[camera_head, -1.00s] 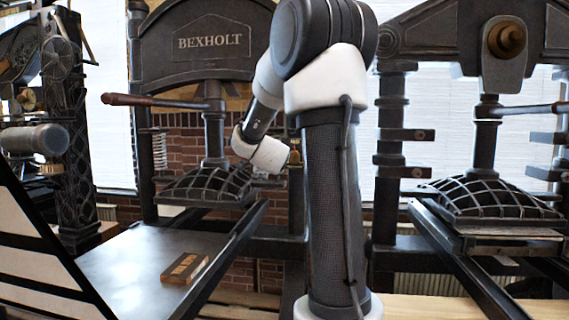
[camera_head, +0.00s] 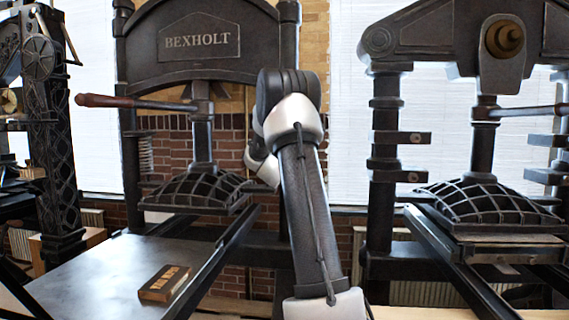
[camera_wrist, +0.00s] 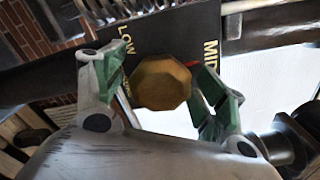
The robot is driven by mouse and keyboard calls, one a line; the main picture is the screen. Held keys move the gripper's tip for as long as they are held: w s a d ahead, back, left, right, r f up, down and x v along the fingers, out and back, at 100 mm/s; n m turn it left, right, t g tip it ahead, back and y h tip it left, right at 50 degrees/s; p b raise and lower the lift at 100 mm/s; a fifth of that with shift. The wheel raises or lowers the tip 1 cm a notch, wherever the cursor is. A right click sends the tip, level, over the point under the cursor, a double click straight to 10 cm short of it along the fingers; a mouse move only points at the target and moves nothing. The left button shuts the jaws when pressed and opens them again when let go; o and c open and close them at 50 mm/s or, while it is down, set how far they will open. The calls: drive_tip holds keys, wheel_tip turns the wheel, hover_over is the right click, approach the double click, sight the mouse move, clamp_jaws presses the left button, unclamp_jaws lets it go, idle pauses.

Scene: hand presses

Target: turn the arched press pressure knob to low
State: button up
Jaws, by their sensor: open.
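The arched press (camera_head: 202,42) stands at the left in the head view, with BEXHOLT on its arched top. In the wrist view the brass, many-sided knob (camera_wrist: 160,82) sits in front of a black plate (camera_wrist: 170,38) lettered LOW and MID. A small red mark shows just above the knob's right side. My gripper (camera_wrist: 158,64) is open, with one green-padded finger on each side of the knob. The left finger is very close to the knob; I cannot tell whether it touches. In the head view my arm hides the knob and gripper.
A second press (camera_head: 484,205) stands at the right. The arched press's wooden-handled lever (camera_head: 140,102) reaches out to the left. A small lettered block (camera_head: 164,283) lies on its metal bed (camera_head: 95,280). A dark cylindrical part (camera_wrist: 290,140) is at the lower right in the wrist view.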

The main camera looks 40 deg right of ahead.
drive_tip(key=c, duration=1.1)
drive_tip(key=shift+n, duration=0.4)
drive_tip(key=n, duration=0.4)
drive_tip(key=shift+n, duration=0.3)
drive_tip(key=n, duration=0.4)
drive_tip(key=shift+n, duration=0.3)
drive_tip(key=n, duration=1.3)
drive_tip(key=shift+f+n, duration=0.15)
drive_tip(key=shift+n, duration=0.55)
